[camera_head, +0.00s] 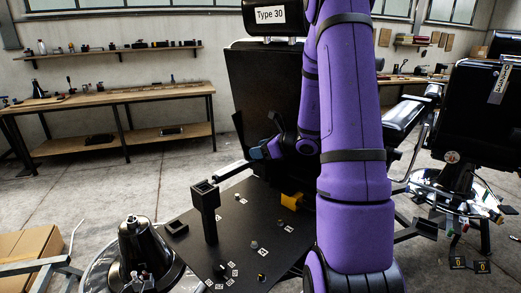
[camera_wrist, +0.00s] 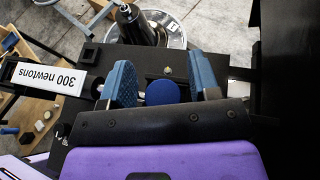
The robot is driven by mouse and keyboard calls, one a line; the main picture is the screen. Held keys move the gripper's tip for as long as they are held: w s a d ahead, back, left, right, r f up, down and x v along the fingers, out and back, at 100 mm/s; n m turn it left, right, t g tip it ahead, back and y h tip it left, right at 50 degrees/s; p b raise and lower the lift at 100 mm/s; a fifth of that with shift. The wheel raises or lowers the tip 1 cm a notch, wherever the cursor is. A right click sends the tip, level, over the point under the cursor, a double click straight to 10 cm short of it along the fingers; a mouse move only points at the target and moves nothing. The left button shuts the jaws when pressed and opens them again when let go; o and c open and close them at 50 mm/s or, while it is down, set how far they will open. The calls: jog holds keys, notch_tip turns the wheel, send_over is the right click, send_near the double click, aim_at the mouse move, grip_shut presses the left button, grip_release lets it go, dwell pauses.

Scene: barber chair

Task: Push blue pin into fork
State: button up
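In the wrist view, a round dark-blue knob (camera_wrist: 163,93), which looks like the head of the blue pin, shows between the two blue fingers of my gripper (camera_wrist: 163,85). A gap shows on each side of the knob, so the fingers are open and apart from it in this view. The rest of the pin is hidden behind the gripper body, and I cannot make out the fork. In the head view, my gripper (camera_head: 262,151) is beside the black chair back, above the far edge of the black plate; the pin cannot be told apart there.
A black plate (camera_head: 232,232) with small white markers carries a square-topped post (camera_head: 206,212) and a yellow part (camera_head: 291,201). A "300 newtons" label (camera_wrist: 44,78) is left of my fingers. The tall black chair back (camera_head: 265,90) stands close by. A workbench (camera_head: 110,98) is far behind.

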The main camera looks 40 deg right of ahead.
jog(key=v, duration=0.7)
jog(key=shift+s, duration=0.25)
jog(key=shift+r, duration=0.1)
dwell(0.4)
jog(key=s+a+r+n+g+y, duration=0.1)
jog(key=s+a+r+n+g, duration=0.15)
jog(key=a+n, duration=0.35)
jog(key=s+a+r+n+g+y, duration=0.15)
jog(key=a+r+n, duration=0.25)
jog(key=a, duration=0.4)
jog(key=s+a+r+n+g+y, duration=0.1)
jog(key=a+r+n+g, duration=0.2)
jog(key=a+n, duration=0.3)
jog(key=s+a+r+n+h, duration=0.3)
jog(key=s+a+n+h, duration=0.1)
jog(key=s+n, duration=0.3)
jog(key=s+a+r+n+h, duration=0.3)
jog(key=s+n+h, duration=0.1)
jog(key=s+n, duration=0.4)
jog(key=shift+s+a+r+n, duration=0.15)
jog(key=shift+a+r+n, duration=0.25)
jog(key=shift+n, duration=0.1)
